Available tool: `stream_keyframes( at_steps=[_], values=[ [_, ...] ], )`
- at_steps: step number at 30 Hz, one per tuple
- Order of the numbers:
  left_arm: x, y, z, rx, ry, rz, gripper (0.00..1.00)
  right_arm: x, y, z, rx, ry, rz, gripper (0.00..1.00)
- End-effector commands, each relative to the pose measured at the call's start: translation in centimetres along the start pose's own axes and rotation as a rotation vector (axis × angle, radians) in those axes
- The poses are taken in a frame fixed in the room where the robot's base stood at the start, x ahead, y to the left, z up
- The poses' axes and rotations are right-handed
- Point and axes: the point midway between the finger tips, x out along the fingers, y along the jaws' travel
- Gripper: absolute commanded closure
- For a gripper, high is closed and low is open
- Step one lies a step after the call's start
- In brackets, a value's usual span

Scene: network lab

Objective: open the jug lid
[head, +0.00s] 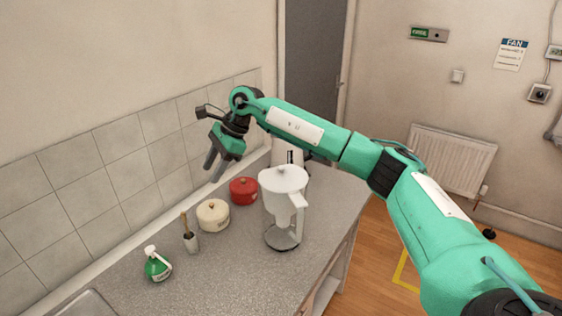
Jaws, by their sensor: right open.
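The jug (279,215) stands upright on the grey counter. It has a clear body and a white top, with its handle toward the right. Its white lid (284,177) with a small knob looks closed. My right gripper (214,167) is open and empty. It hangs in the air to the left of the jug's lid, near the tiled wall, with its fingers pointing down, apart from the jug. My right arm comes in from the right and passes above and behind the jug. My left gripper is not in view.
A cream pot (213,216) and a red pot (243,191) stand left of the jug. A brush in a holder (190,240) and a green spray bottle (157,266) are nearer the front left. A white appliance (289,156) is partly hidden behind the jug. The counter's front is clear.

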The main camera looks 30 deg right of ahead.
Motion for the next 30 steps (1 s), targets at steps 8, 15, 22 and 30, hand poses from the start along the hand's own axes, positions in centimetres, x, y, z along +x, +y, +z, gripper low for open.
stream_keyframes(
  at_steps=[8, 15, 22, 30],
  values=[
    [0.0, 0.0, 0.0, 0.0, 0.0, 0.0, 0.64, -14.1, -0.6, -9.1, 0.019, 0.437, 0.057, 0.58],
    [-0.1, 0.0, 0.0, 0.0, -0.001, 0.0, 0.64, -18.4, 0.4, -11.6, 0.056, 0.549, 0.098, 0.58],
    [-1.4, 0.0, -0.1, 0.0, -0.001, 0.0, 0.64, -16.3, 0.8, -12.9, 0.057, 0.55, 0.103, 0.58],
    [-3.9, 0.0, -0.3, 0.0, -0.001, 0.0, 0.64, -11.5, 1.4, -15.7, 0.057, 0.549, 0.103, 0.58]
  ],
)
